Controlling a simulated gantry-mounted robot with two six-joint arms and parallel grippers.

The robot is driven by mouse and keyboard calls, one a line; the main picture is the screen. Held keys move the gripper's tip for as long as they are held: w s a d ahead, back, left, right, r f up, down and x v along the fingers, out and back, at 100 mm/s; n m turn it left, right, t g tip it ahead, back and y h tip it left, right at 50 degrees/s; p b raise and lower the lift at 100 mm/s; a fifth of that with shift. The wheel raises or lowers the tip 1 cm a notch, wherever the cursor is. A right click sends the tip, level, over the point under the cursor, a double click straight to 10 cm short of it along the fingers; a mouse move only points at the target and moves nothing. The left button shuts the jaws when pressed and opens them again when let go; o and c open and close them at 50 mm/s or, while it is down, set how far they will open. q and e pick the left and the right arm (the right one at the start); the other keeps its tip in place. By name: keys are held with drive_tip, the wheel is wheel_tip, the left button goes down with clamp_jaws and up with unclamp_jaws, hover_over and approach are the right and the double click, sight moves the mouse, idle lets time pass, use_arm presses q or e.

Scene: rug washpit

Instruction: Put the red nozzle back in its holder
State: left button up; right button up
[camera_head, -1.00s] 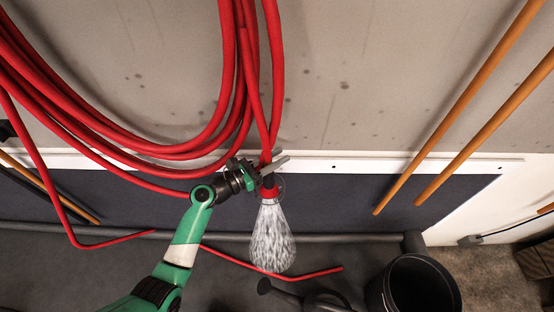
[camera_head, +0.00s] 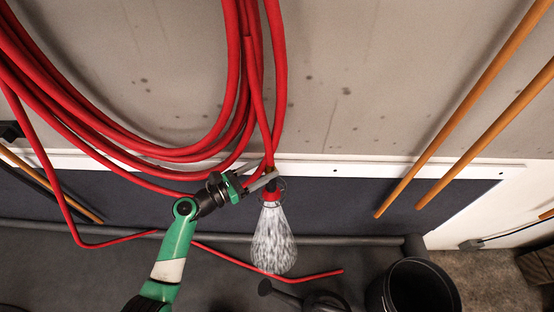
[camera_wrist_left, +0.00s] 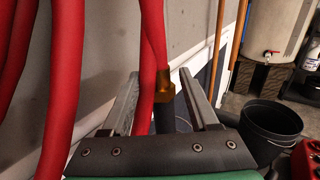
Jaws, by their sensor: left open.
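The red nozzle (camera_head: 271,195) hangs mouth down at the end of a red hose against the white rail. A speckled white cone, which looks like spray, spreads below it. My left gripper (camera_head: 268,178) is at the nozzle's upper end, coming from the left. In the left wrist view its open fingers (camera_wrist_left: 163,95) stand either side of a brass fitting (camera_wrist_left: 165,83) and the dark stem (camera_wrist_left: 164,117) below it. A gap shows beside the fitting. A thin dark ring, possibly the holder, shows around the nozzle's top; whether it supports the nozzle is unclear. My right gripper is out of view.
Thick red hose coils (camera_head: 150,148) hang at the upper left, close to the gripper. Orange poles (camera_head: 468,96) lean at the right. A black bucket (camera_head: 415,290) and a dark watering can (camera_head: 318,300) stand below, and a loose red hose (camera_head: 270,270) lies on the floor.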

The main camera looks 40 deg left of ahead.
use_arm(q)
drive_tip(key=v, duration=0.2)
drive_tip(key=shift+s+a, duration=0.15)
drive_tip(key=shift+s, duration=0.25)
drive_tip(key=p+v, duration=0.3)
drive_tip(key=p, duration=0.1)
drive_tip(key=shift+s, duration=0.45)
